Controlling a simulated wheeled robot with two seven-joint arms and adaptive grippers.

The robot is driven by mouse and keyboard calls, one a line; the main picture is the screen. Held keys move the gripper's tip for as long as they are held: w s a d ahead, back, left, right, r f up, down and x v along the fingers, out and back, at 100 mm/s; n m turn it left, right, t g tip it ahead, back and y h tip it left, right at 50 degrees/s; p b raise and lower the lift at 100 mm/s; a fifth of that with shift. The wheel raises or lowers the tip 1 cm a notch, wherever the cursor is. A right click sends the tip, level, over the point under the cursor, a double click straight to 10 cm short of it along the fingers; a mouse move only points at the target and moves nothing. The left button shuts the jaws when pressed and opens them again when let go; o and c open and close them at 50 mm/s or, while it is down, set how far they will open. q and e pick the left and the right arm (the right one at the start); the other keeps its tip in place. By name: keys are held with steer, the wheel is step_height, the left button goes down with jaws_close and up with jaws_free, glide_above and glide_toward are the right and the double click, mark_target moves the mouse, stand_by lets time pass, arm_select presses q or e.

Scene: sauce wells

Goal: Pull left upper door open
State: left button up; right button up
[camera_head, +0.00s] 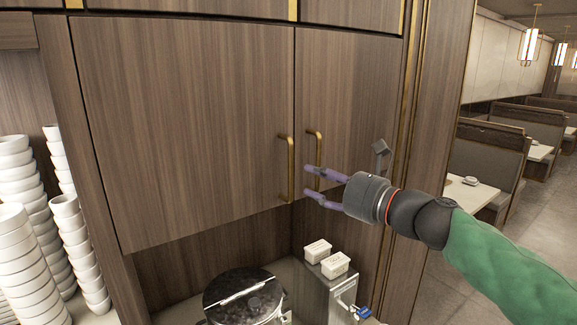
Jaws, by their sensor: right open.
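The left upper door (185,120) is a wide brown wood-grain cabinet door, and it looks shut. Its brass bar handle (285,168) stands upright near the door's lower right edge. The right upper door (345,90) is beside it, also shut, with its own brass handle (318,150). My right gripper (308,182) comes in from the right with its purple fingers apart and empty. Its fingertips are in front of the right door's handle and just right of the left door's handle. I cannot tell whether they touch either handle. My left gripper is not in view.
Stacks of white bowls (75,235) stand at the left. Below the doors are a round lidded pot (243,297) and two small white boxes (334,264) on a metal dispenser. Booths and tables (471,192) lie beyond the cabinet at right.

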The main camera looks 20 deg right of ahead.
mark_target(290, 170)
steer(key=p+x, duration=0.1)
steer(key=x, duration=0.7)
steer(key=shift+w+a+f, duration=0.1)
steer(key=shift+w+a, duration=0.1)
steer(key=shift+w, duration=0.15)
steer(key=shift+s, duration=0.1)
jaws_close()
